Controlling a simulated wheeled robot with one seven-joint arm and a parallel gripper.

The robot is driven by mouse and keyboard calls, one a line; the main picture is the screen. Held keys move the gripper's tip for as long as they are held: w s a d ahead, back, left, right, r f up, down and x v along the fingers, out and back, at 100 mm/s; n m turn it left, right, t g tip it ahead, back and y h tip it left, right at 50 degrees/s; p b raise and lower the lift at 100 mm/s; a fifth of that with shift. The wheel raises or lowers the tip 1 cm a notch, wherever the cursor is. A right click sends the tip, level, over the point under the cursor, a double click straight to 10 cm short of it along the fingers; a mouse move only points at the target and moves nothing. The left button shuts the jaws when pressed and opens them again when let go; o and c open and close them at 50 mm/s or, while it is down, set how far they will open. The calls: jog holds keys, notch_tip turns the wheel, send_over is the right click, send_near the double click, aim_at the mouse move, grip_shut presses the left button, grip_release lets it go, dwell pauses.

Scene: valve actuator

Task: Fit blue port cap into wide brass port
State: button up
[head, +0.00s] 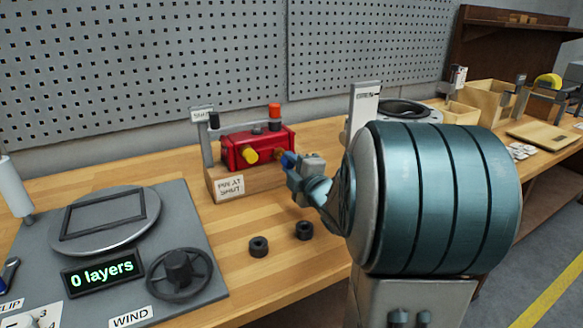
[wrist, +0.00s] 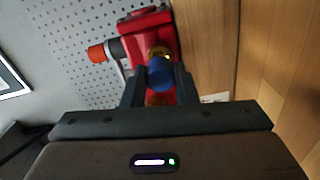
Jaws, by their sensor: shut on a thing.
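The blue port cap (wrist: 160,77) is between the fingers of my gripper (wrist: 159,84), which is shut on it. In the head view the blue cap (head: 287,158) shows at the tip of my gripper (head: 292,163), close to the right end of the red valve body (head: 262,149). In the wrist view a brass port (wrist: 159,52) on the red body (wrist: 148,38) shows just beyond the cap. Whether the cap touches it I cannot tell. A yellow round part (head: 250,155) sticks out of the body's front. Below the cap, another brass patch shows, partly hidden.
The valve stands on a wooden block labelled "PIN AT SHUT" (head: 230,187), with an orange-red cap (head: 274,110) on top. Two black rings (head: 259,246) lie on the bench in front. A winding station (head: 120,240) stands at the left. A pegboard is behind.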

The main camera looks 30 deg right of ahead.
jog(key=shift+w+b, duration=0.55)
jog(key=shift+w, duration=0.6)
jog(key=o, duration=1)
jog(key=s, duration=1.3)
jog(key=shift+s+d, duration=0.15)
jog(key=shift+s, duration=0.25)
jog(key=shift+w+r, duration=0.1)
